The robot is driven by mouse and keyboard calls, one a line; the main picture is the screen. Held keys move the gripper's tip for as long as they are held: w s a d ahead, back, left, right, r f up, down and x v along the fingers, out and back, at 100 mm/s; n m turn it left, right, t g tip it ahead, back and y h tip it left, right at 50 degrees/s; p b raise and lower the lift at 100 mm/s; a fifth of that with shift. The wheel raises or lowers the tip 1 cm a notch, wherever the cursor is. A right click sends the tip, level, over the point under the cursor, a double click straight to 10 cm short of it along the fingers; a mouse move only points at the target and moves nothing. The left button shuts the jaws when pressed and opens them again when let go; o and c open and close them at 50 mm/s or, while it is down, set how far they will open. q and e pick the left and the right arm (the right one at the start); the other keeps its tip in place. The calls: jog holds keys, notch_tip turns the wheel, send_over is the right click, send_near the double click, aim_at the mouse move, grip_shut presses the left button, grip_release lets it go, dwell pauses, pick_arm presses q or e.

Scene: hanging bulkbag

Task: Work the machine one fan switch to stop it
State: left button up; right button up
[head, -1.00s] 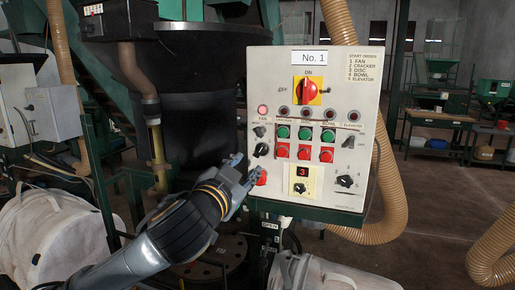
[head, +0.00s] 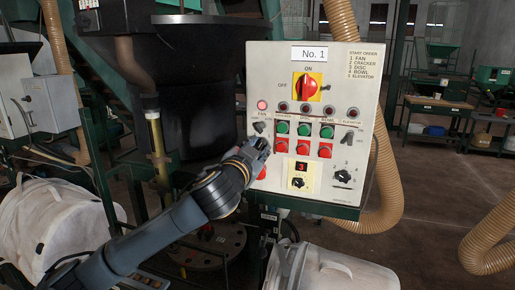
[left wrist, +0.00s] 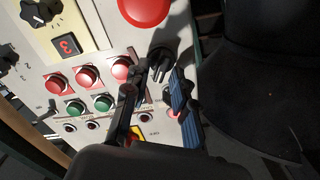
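The machine No. 1 control panel (head: 340,75) is upright at the middle of the head view. Its pink-red fan light (head: 262,105) looks lit at the left. Below the light is a dark switch (head: 259,127). My left gripper (head: 259,148) is at the panel's left side, over the black knob below that switch. In the left wrist view, upside down, my left gripper (left wrist: 158,76) has its fingers apart on either side of the black knob (left wrist: 161,64). I cannot tell whether they touch it. The fingers partly hide the upper switch. My right gripper is not in view.
A big red button (left wrist: 145,9) is just below the knob on the panel. Green (head: 304,130) and red (head: 303,147) buttons are to its right. A red-yellow main switch (head: 308,87) is above. A tan hose (head: 385,190) runs behind the panel. White bags stand below.

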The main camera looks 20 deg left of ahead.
pick_arm(q)
grip_shut()
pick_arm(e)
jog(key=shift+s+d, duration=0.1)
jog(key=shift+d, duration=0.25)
pick_arm(q)
jog(key=shift+n, duration=0.4)
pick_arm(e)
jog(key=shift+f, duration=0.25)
pick_arm(q)
jog(key=shift+f+n+b, duration=0.1)
jog(key=shift+n+b, duration=0.5)
jog(key=n, duration=0.2)
jog(key=shift+a+n+b, duration=0.1)
jog(key=shift+n+b, duration=0.2)
jog(key=shift+b, duration=0.05)
jog(key=n, duration=0.3)
jog(key=shift+a+n, duration=0.1)
jog(key=shift+n, duration=0.2)
jog(key=shift+a+n+p, duration=0.15)
jog(key=shift+n+p, duration=0.25)
jog(key=shift+n, duration=1.4)
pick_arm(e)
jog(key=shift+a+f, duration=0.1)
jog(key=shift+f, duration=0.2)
